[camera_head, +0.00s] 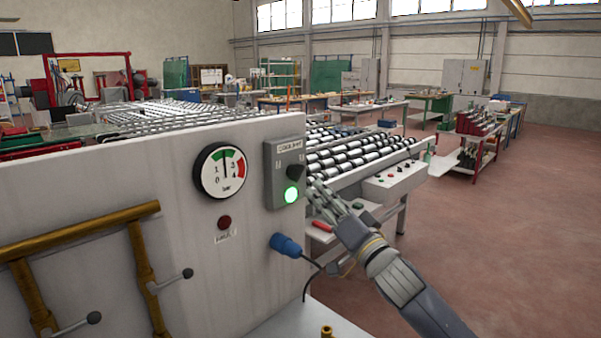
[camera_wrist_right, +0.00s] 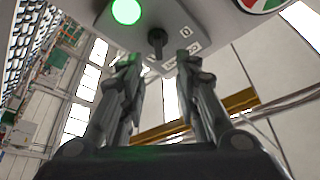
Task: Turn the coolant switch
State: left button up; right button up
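The grey coolant box (camera_head: 283,160) is fixed to the right end of the pale machine panel in the head view. Its green lamp (camera_head: 291,195) is lit and also shows in the right wrist view (camera_wrist_right: 127,11). The black coolant switch (camera_wrist_right: 157,40) points out from the box face in the wrist view, beside the lamp, with small labels around it. My right gripper (camera_head: 318,192) is just right of the box. In the wrist view its two fingers (camera_wrist_right: 157,62) are apart, with the switch showing in the gap near their tips. Contact is not visible. My left gripper is not in view.
A pressure gauge (camera_head: 220,171), a dark red button (camera_head: 224,222) and a blue plug (camera_head: 286,245) with a cable are on the panel. Brass pipes (camera_head: 80,231) with levers are at left. A roller conveyor (camera_head: 360,150) stands behind my gripper.

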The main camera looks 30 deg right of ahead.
aim_at(301, 174)
jog(key=p+x, duration=0.2)
jog(key=x, duration=0.3)
jog(key=shift+r, duration=0.1)
jog(key=p+x, duration=0.1)
jog(key=x, duration=0.2)
jog(key=shift+w+a, duration=0.1)
jog(key=shift+w, duration=0.7)
jog(key=shift+c, duration=0.6)
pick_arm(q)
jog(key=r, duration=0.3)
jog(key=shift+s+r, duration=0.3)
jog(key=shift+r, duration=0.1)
pick_arm(e)
grip_shut()
